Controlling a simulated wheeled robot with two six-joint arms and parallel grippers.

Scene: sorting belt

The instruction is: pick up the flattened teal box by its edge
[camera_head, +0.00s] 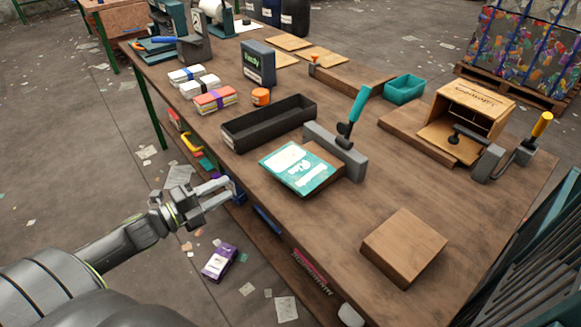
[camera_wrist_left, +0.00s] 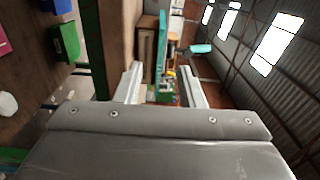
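In the left wrist view a thin teal strip (camera_wrist_left: 161,45), apparently the box seen edge-on, shows ahead between the fingers. My left gripper (camera_head: 232,190) is open and empty, off the table's edge, to the left of the box and apart from it. Its two fingers also show spread in the left wrist view (camera_wrist_left: 163,84). My right gripper is in neither view.
A grey clamp with a teal handle (camera_head: 354,113) stands right behind the box. A long black tray (camera_head: 268,122) lies beyond it. A wooden block (camera_head: 404,247) sits at the near right. The table (camera_head: 330,225) is bare between that block and the box.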

